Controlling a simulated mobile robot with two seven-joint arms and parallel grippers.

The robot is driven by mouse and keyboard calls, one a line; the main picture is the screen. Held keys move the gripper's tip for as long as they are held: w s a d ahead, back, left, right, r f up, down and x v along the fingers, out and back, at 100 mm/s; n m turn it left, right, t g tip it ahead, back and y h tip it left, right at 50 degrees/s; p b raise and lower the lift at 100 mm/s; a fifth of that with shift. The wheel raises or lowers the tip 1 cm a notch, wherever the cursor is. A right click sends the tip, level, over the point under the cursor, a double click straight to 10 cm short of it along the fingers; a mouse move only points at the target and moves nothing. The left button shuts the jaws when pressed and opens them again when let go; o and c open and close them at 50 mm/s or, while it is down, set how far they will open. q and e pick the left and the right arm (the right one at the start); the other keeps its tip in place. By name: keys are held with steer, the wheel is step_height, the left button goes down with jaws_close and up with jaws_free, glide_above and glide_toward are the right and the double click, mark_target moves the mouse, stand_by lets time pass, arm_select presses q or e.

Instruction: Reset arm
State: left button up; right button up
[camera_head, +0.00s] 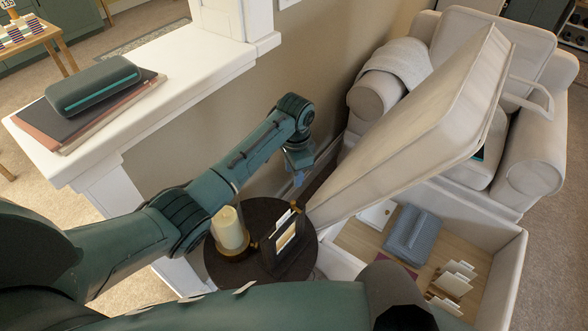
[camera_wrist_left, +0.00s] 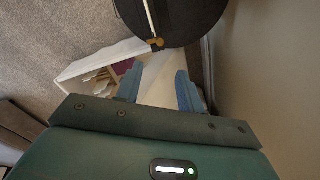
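My left arm reaches in from the left in the head view, and its gripper (camera_head: 300,174) hangs beside the wall, behind a small round dark table (camera_head: 225,268). In the left wrist view the two blue fingers of the left gripper (camera_wrist_left: 159,88) stand apart with nothing held between them. A pale surface lies beyond the fingers, with the dark round tabletop (camera_wrist_left: 172,18) at the top of that view. My right gripper does not show in either view.
A candle (camera_head: 229,228) and a small framed stand (camera_head: 286,238) are on the round table. A storage ottoman (camera_head: 508,275) with a raised lid (camera_head: 425,125) stands at right, before an armchair (camera_head: 535,165). A white ledge (camera_head: 180,90) carries books (camera_head: 60,122) and a case (camera_head: 93,86).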

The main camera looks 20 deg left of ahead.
arm_select(q)
steer(key=shift+s, duration=0.1)
steer(key=s+d+f+n+t+h, duration=0.1)
steer(key=s+f+n, duration=0.3)
steer(key=s, duration=0.9)
steer(key=s+a+r+n+t, duration=0.1)
steer(key=s+a+r+n, duration=0.2)
steer(key=s, duration=0.6)
steer(key=s+a+r+n+t, duration=0.1)
steer(key=s+a+r, duration=0.3)
steer(key=s, duration=0.5)
steer(key=w+d+f+t+h, duration=0.2)
steer(key=w+d+f+t, duration=0.3)
steer(key=f, duration=0.5)
steer(key=shift+w+d+f+m+t, duration=0.2)
steer(key=shift+w+f+m+t, duration=0.25)
steer(key=shift+t, duration=0.25)
steer(key=shift+w+r, duration=0.1)
steer(key=shift+r, duration=0.05)
